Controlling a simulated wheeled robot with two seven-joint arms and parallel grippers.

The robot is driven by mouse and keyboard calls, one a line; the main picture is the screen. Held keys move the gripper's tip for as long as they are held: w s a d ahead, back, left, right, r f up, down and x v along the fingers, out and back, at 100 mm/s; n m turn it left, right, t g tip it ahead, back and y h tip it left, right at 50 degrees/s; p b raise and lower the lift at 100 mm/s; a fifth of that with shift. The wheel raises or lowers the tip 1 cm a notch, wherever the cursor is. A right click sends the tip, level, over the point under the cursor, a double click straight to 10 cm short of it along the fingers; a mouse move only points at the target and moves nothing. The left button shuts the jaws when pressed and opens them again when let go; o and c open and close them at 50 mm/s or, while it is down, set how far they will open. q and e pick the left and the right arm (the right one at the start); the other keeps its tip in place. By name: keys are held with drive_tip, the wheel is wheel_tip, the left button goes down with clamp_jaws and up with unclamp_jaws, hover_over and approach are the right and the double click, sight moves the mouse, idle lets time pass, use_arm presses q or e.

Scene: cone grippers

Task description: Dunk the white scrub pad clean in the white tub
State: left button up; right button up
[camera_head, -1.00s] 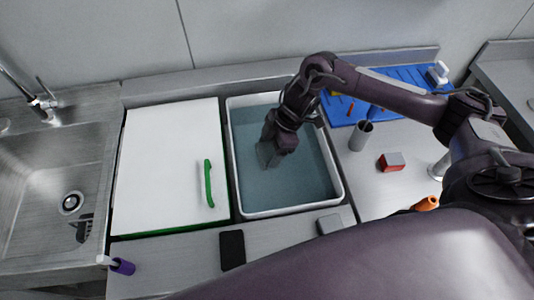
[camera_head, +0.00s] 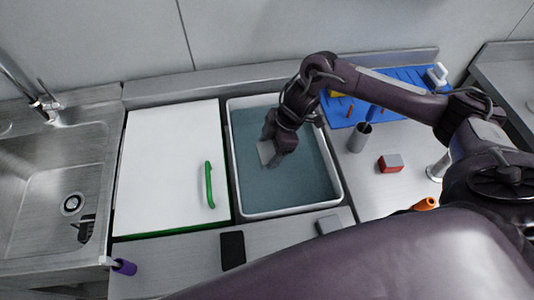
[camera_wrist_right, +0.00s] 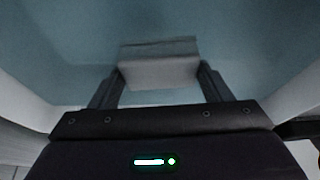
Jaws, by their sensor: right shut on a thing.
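The white scrub pad (camera_head: 266,153) is in the jaws of my right gripper (camera_head: 274,150), inside the white tub (camera_head: 291,211). The tub holds blue-grey water (camera_head: 300,180). In the right wrist view the pad (camera_wrist_right: 158,70) sits between the two fingers of the gripper (camera_wrist_right: 160,85), which are shut on its sides. The pad looks pale in the head view, at or just above the water; its exact height is hard to tell. My left gripper is not in view.
A white board (camera_head: 165,170) with a green handle (camera_head: 209,185) lies left of the tub, beside a metal sink (camera_head: 40,180). A grey block (camera_head: 329,224) and black slab (camera_head: 232,250) lie in front. A grey cup (camera_head: 360,137), red-grey block (camera_head: 390,163) and blue mat (camera_head: 410,78) are right.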

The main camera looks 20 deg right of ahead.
wheel_tip(320, 180, up, 11)
drive_tip(key=p, duration=0.9)
drive_tip(key=shift+p, duration=0.4)
drive_tip(key=shift+f, duration=0.1)
idle(0.5)
wheel_tip(320, 180, up, 4)
drive_tip(key=p, duration=0.4)
hover_over(269, 151)
idle(0.7)
